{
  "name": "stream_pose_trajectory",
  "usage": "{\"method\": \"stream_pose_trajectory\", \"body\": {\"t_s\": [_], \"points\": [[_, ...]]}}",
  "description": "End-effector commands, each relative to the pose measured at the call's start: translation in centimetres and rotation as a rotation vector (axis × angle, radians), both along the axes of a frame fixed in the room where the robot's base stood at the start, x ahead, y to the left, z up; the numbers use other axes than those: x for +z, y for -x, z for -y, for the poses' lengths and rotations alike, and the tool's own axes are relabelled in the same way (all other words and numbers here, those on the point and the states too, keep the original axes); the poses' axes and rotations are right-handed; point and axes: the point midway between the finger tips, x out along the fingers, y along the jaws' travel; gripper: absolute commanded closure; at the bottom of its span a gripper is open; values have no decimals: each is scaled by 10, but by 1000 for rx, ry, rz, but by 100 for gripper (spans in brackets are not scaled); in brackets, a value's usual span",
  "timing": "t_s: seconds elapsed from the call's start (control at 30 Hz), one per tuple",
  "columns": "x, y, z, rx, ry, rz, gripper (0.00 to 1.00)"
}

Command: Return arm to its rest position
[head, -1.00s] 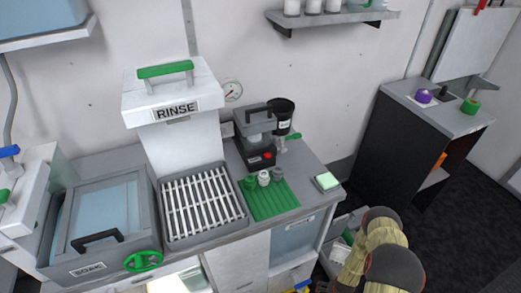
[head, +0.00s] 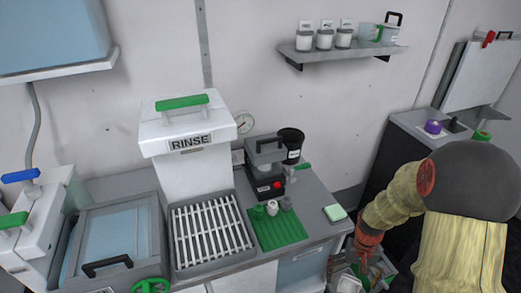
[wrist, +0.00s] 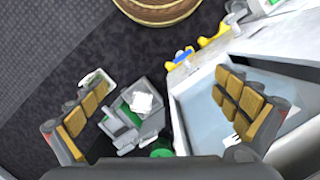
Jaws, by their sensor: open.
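My arm, with tan segments and a dark grey joint, fills the lower right of the head view. My gripper (wrist: 165,112) shows in the wrist view with its two yellow-padded fingers spread wide apart and nothing between them. It points down over the dark floor beside the counter's end. In the head view my gripper's end (head: 365,245) is small and partly hidden, near the counter's right front corner.
A grey bin (wrist: 135,125) with white and green items lies below the fingers. The counter holds a RINSE unit (head: 188,135), a rack (head: 210,235), a green mat (head: 277,230) and a sponge (head: 335,213).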

Motion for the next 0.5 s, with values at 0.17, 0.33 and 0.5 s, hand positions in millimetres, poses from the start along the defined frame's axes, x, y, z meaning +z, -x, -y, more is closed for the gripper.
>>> {"method": "stream_pose_trajectory", "body": {"t_s": [0.17, 0.33, 0.5], "points": [[82, 24, -22, 37, 8, 33, 0], [145, 51, -42, 71, 18, 83, 0], [198, 77, -59, 106, 32, 164, 0]]}}
